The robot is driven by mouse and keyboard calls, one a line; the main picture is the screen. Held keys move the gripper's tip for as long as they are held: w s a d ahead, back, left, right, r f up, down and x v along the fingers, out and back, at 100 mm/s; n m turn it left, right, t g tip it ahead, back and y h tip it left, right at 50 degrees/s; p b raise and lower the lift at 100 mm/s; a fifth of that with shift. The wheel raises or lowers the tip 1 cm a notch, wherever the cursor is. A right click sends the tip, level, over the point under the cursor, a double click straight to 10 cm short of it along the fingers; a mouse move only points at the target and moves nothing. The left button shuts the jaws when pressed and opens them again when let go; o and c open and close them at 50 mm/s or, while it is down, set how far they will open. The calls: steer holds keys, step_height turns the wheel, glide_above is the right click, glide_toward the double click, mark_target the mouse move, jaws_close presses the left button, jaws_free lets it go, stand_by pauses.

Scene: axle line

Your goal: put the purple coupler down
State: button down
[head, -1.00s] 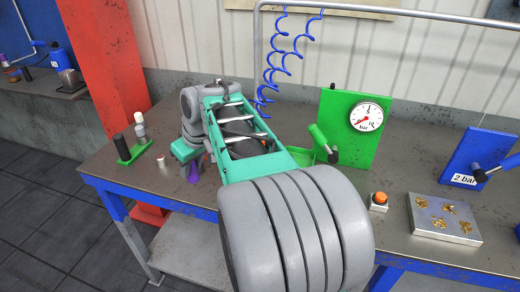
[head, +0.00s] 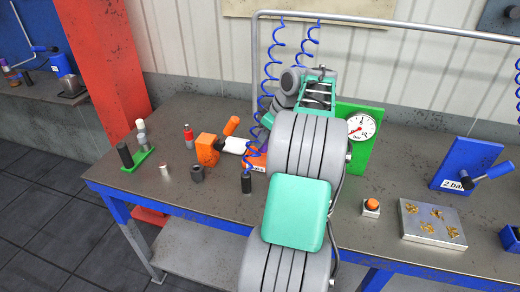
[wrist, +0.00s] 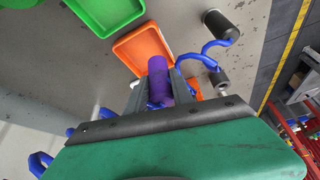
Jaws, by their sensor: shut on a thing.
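The purple coupler (wrist: 158,70) is between the fingers of my gripper (wrist: 159,88) in the wrist view, and my gripper is shut on it. An orange tray (wrist: 126,47) lies beyond the coupler in that view. I cannot tell the coupler's height above the tray. In the head view my own arm hides the gripper and the coupler. Part of the orange tray shows there (head: 256,162), beside a blue coiled hose.
A green tray (wrist: 106,12) lies beside the orange one. A blue hose (head: 248,150) with a black end (head: 246,183) hangs near the orange tray. An orange fixture (head: 207,150), a dark nut-like part (head: 197,173) and a green holder (head: 135,160) stand to the left.

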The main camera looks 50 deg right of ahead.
steer(key=w+f, duration=0.1)
steer(key=w+d+f, duration=0.1)
steer(key=f, duration=0.1)
steer(key=w+f, duration=0.1)
steer(key=shift+w+d+f+p, duration=0.15)
steer(key=shift+d+f+p, duration=0.15)
steer(key=shift+d+f, duration=0.1)
steer(key=shift+w+d+f, duration=0.1)
steer(key=shift+w+f, duration=0.05)
steer(key=shift+f, duration=1.7)
steer(key=c, duration=1.1)
jaws_free()
steer(key=shift+r, duration=0.1)
